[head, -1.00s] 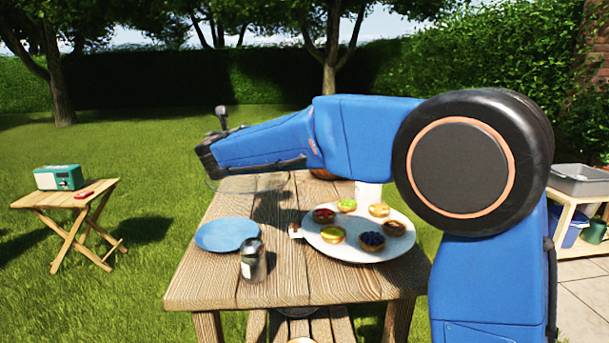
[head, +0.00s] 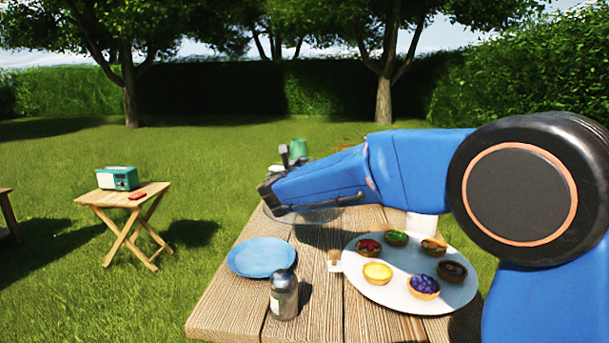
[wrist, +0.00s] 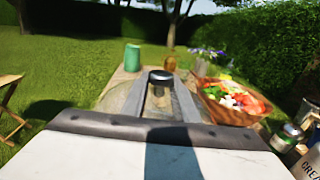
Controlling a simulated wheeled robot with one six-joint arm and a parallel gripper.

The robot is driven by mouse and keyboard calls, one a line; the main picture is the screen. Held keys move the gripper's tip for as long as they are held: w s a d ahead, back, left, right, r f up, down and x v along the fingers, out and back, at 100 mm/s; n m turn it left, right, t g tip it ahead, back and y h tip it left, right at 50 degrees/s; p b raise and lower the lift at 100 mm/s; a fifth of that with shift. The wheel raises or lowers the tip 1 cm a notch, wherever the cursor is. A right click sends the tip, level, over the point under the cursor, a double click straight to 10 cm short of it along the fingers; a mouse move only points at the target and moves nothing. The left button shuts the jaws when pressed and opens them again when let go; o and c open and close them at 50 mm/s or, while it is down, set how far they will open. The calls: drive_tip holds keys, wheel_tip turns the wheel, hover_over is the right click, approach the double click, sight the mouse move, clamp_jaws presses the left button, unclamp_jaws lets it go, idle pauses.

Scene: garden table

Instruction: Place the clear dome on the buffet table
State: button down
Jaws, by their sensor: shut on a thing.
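The clear dome (head: 308,216) hangs from my gripper (head: 268,190), above the wooden table (head: 235,300) and beyond the blue plate in the head view. In the wrist view my gripper (wrist: 160,82) is shut on the dome's dark knob (wrist: 160,75), and the see-through shell (wrist: 118,98) spreads below the fingers. The dome looks about level. A white platter (head: 370,285) with several fruit tarts lies on the table, right of and nearer than the dome. Whether the dome's rim touches anything cannot be told.
On the table are a blue plate (head: 261,257), a shaker (head: 284,294) and a white container (head: 421,226). The wrist view shows a green cup (wrist: 132,57), a wooden salad bowl (wrist: 235,105) and jars (wrist: 292,133). A folding table (head: 125,195) with a radio stands left.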

drive_tip(key=shift+f, duration=1.55)
drive_tip(key=c, duration=1.4)
unclamp_jaws()
drive_tip(key=shift+f, duration=0.15)
drive_tip(key=s, duration=0.4)
drive_tip(key=s+a, duration=0.1)
drive_tip(key=s, duration=0.7)
drive_tip(key=shift+a, duration=0.35)
